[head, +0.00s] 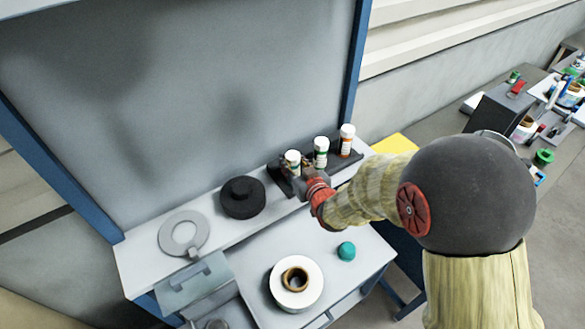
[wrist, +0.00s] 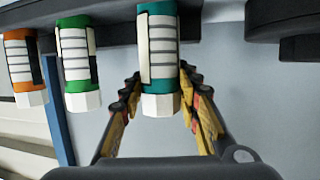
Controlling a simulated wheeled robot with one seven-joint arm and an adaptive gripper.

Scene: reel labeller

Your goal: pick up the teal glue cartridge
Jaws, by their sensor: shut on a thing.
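The teal glue cartridge (wrist: 163,50) has a white label with dark lines and a white faceted cap. It stands at the near end of a dark rack (wrist: 222,30), and in the head view its white cap (head: 292,156) shows just beyond my gripper (head: 302,174). In the wrist view my gripper (wrist: 160,78) has one finger on each side of the cartridge, closed on it. The cartridge's far end is at the rack; I cannot tell whether it is clear of it.
A green-banded cartridge (head: 320,152) and an orange-banded cartridge (head: 346,140) stand in the same rack, the green one close beside. A black reel (head: 242,197), a grey ring (head: 183,233), a tape roll (head: 296,284) and a teal round object (head: 346,251) are on the bench.

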